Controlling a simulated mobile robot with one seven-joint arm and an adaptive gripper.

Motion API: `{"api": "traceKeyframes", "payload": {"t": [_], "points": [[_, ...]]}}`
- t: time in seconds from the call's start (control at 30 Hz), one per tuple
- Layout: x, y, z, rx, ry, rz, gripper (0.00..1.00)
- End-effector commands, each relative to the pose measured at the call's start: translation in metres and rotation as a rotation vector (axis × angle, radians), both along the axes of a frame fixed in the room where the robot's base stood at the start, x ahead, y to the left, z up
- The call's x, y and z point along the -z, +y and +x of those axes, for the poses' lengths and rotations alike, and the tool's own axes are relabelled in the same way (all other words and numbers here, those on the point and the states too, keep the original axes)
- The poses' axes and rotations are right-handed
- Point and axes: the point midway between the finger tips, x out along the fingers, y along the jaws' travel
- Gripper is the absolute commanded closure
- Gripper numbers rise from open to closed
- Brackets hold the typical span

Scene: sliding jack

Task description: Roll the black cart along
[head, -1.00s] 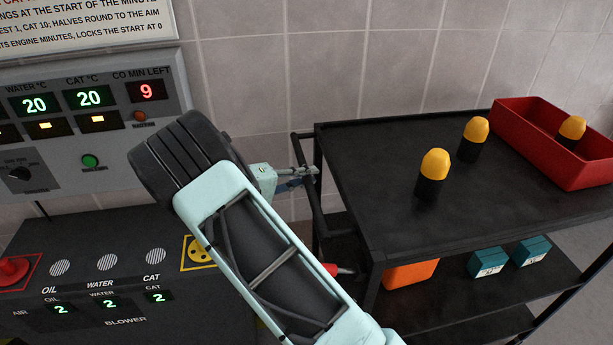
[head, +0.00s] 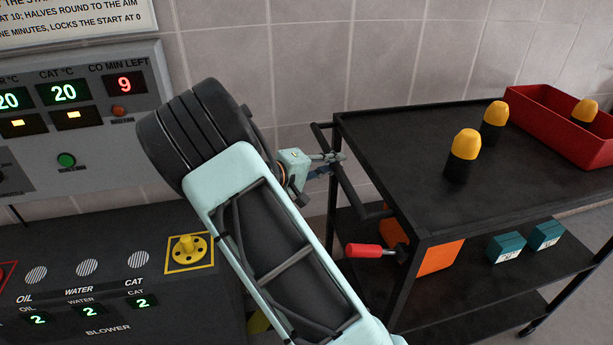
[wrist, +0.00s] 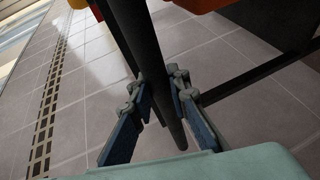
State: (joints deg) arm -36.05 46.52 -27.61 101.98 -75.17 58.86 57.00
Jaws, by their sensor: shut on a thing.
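The black cart (head: 395,150) stands at the right in the head view, with a flat top and lower shelves. A push handle bar sticks out from its left end. My gripper (head: 338,158) is shut on this handle bar (head: 352,188). In the wrist view, my gripper's fingers (wrist: 162,97) lie on both sides of the dark bar (wrist: 145,45), which runs down between them. The arm's links hide part of the cart's left side in the head view.
Black bottles with yellow caps (head: 463,157) stand on the cart top beside a red bin (head: 560,125). An orange bin (head: 438,257), teal boxes (head: 506,246) and a red-handled tool (head: 364,250) are on the shelf below. A control console (head: 110,260) stands at left; a tiled wall is behind.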

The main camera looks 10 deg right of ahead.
Motion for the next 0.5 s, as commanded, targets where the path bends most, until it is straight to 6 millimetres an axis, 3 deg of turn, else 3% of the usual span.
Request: {"api": "traceKeyframes", "payload": {"t": [0.03, 0.5], "points": [[0.006, -0.021, -0.003, 0.015, -0.003, -0.004, 1.00], [0.008, -0.152, -0.004, 0.014, -0.005, -0.001, 1.00]]}}
